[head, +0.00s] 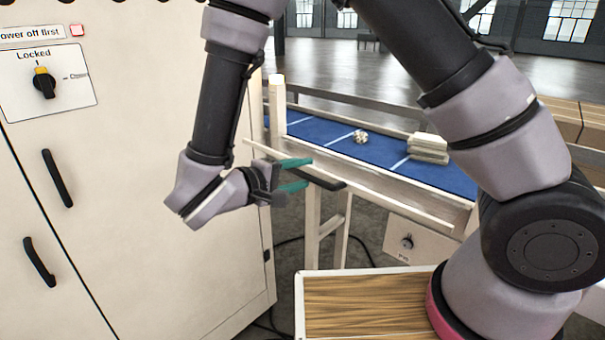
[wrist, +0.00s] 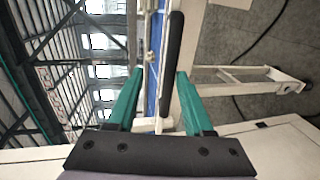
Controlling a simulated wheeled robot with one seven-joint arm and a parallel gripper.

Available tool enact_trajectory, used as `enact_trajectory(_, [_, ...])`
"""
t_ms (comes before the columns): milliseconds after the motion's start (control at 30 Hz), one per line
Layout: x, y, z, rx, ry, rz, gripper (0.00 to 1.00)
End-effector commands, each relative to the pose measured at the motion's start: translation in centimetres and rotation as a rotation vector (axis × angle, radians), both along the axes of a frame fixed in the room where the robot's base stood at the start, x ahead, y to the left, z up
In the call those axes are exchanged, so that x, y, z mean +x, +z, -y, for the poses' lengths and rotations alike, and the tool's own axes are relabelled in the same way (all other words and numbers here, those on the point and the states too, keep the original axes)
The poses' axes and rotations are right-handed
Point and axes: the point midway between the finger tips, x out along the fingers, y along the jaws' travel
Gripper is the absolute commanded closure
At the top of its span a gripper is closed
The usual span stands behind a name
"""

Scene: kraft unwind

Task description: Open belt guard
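The belt guard (head: 400,204) is a long cream panel along the near side of the blue conveyor belt. A black bar handle (head: 325,181) is on it towards its left end. My gripper (head: 310,172) has two teal fingers, spread apart, at the left end of this handle. In the wrist view the handle (wrist: 173,65) runs up the picture, and its lower end lies in the gap between the open fingers, nearer the right one. I cannot tell whether a finger touches it.
A cream cabinet (head: 150,270) with a selector knob (head: 44,84) under "Locked" stands close on the left. Pale stacked pieces (head: 428,148) and a small speckled item (head: 360,137) lie on the belt (head: 325,132). A low wood-topped box (head: 365,303) stands in front.

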Motion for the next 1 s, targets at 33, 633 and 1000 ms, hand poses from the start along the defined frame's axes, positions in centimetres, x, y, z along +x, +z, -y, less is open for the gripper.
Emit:
enact_trajectory(33, [-0.5,0.2,-0.6,0.002,0.004,0.001,0.51])
enact_trajectory(633, [-6.8,2.2,-6.9,0.001,0.001,-0.001,0.51])
enact_trajectory(1000, [-6.8,2.2,-6.8,0.003,-0.002,-0.003,0.5])
